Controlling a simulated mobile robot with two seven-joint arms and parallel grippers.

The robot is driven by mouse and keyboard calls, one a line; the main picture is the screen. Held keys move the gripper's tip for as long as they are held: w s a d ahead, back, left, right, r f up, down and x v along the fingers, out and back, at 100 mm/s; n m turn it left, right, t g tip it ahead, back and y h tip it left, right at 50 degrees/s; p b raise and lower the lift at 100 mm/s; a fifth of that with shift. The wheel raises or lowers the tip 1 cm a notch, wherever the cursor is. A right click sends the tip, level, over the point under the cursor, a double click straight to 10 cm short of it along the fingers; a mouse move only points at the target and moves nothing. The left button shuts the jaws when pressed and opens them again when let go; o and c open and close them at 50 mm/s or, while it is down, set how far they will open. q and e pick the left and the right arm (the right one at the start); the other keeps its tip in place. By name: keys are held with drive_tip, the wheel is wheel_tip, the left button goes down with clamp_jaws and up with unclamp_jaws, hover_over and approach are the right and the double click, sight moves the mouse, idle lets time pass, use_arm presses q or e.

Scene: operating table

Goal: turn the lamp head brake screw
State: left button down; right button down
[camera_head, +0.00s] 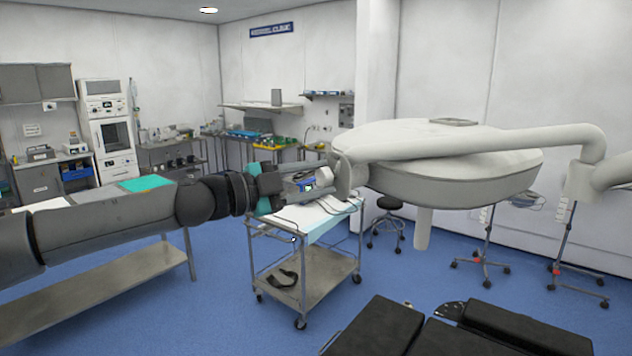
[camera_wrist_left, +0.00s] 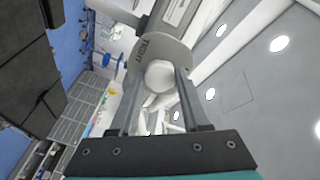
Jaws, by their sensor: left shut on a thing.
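The surgical lamp head (camera_head: 450,185), a large pale disc on a curved arm, hangs at right of centre in the head view. The brake screw (camera_head: 323,174) is a small pale knob on the lamp's left side mount. My left gripper (camera_head: 312,179) reaches it from the left. In the left wrist view the white round screw (camera_wrist_left: 160,75) lies between the two fingers of my left gripper (camera_wrist_left: 158,88), which are shut on it. Behind it is a grey round mount (camera_wrist_left: 150,45) with dark lettering, too small to read surely. My right gripper is not in view.
A steel trolley (camera_head: 305,275) stands below my left gripper. A black padded operating table (camera_head: 480,340) is at the bottom right. The lamp's arm (camera_head: 540,137) runs to the right edge. Blue floor (camera_head: 215,310) is clear between the trolley and a bench at left.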

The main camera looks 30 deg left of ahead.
use_arm(q)
drive_tip(key=m+b, duration=0.1)
drive_tip(key=m, duration=0.6)
drive_tip(key=m+b, duration=0.1)
drive_tip(key=m, duration=0.5)
drive_tip(key=shift+f+m, duration=0.15)
drive_tip(key=shift+m, duration=0.25)
drive_tip(key=m+b, duration=0.2)
drive_tip(key=m, duration=0.4)
drive_tip(key=m+b, duration=0.2)
drive_tip(key=m, duration=0.3)
drive_tip(key=shift+a+m, duration=0.1)
drive_tip(key=shift+m, duration=0.3)
drive_tip(key=shift+c, duration=1.8)
unclamp_jaws()
